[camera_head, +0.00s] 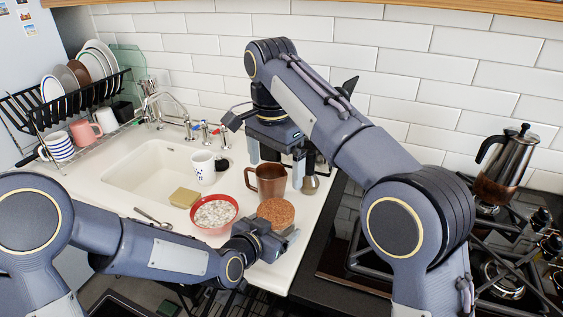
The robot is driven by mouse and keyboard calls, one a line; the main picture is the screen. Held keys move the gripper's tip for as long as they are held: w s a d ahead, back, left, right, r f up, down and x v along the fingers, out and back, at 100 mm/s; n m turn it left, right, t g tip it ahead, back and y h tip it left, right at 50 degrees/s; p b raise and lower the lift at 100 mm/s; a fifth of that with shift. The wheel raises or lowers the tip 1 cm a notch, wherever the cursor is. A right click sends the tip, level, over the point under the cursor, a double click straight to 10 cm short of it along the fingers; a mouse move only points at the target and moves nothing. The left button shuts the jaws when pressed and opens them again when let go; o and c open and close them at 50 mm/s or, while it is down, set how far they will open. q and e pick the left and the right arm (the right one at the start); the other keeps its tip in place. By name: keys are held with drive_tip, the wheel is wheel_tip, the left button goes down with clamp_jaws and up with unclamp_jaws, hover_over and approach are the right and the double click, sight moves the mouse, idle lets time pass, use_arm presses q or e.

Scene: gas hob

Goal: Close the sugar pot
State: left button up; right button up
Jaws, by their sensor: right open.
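A round pot-like thing with a speckled brown top (276,212) stands near the counter's front edge. It looks like the sugar pot, but I cannot tell whether the brown is its contents or a cover. My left gripper (280,240) is low at its near side, and its fingers are too hidden to tell whether they are open or whether they touch it. My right gripper (275,156) points down, open, above and behind a brown mug (270,180). A small glass jar (310,183) stands just below and right of my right gripper. I cannot make out a separate lid.
A red bowl of pale flakes (213,213) stands left of the pot. A white patterned mug (203,168), a sponge (184,198) and a spoon (150,217) lie around the sink (135,172). The dish rack (88,108) is at left; the hob with a moka pot (507,165) is at right.

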use_arm(q)
drive_tip(key=shift+f, duration=0.1)
drive_tip(key=o, duration=1.3)
drive_tip(key=shift+s, duration=0.1)
drive_tip(key=v, duration=0.8)
drive_tip(key=shift+d, duration=0.15)
